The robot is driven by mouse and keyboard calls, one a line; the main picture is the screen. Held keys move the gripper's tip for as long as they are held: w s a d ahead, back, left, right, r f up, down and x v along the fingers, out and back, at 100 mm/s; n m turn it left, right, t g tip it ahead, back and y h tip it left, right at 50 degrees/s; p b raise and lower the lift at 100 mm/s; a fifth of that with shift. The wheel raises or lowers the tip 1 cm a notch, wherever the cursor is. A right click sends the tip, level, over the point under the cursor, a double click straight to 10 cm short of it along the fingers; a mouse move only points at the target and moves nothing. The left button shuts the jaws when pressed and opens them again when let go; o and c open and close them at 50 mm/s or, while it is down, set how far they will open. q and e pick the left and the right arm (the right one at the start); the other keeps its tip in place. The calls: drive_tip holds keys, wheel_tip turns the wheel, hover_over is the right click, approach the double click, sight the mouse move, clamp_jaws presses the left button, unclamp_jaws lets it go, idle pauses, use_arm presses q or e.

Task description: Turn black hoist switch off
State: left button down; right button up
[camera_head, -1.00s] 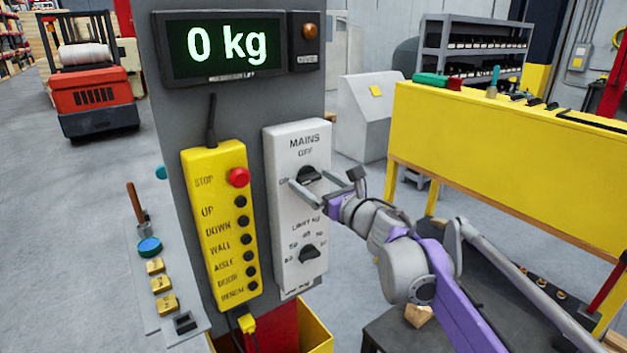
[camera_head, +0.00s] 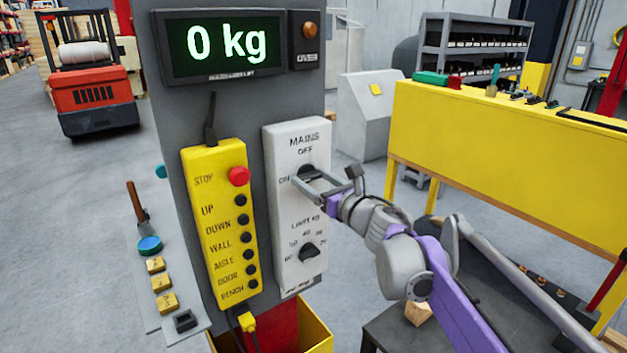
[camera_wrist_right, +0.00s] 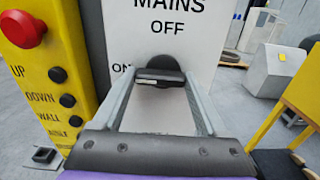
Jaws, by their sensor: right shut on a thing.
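The white MAINS panel (camera_head: 287,215) hangs on the grey column, with OFF printed above its upper black switch (camera_head: 308,171) and ON to the left. The same switch shows in the right wrist view (camera_wrist_right: 160,76), its bar lying roughly level, with ON at its left end and OFF above. My right gripper (camera_head: 305,178) is at this switch, its fingers on either side of the bar and shut on it. The fingers partly hide the switch in the head view. My left gripper is not in view.
A lower black limit knob (camera_head: 309,252) sits on the same panel. A yellow pendant (camera_head: 222,225) with a red STOP button hangs just left. The display (camera_head: 222,46) above reads 0 kg. A yellow bench (camera_head: 480,165) stands at the right.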

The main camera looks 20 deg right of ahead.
drive_tip(key=shift+m, duration=0.3)
drive_tip(key=m, duration=0.7)
drive_tip(key=shift+r, duration=0.1)
drive_tip(key=m+b, duration=0.1)
drive_tip(key=m, duration=0.4)
drive_tip(key=shift+d, duration=0.1)
drive_tip(key=shift+d+r+m+b, duration=0.1)
drive_tip(key=shift+m+b, duration=0.4)
drive_tip(key=shift+m, duration=1.7)
drive_tip(key=o, duration=1.3)
drive_tip(key=b+v, duration=0.1)
drive_tip(key=v, duration=0.9)
drive_tip(key=shift+s, duration=0.35)
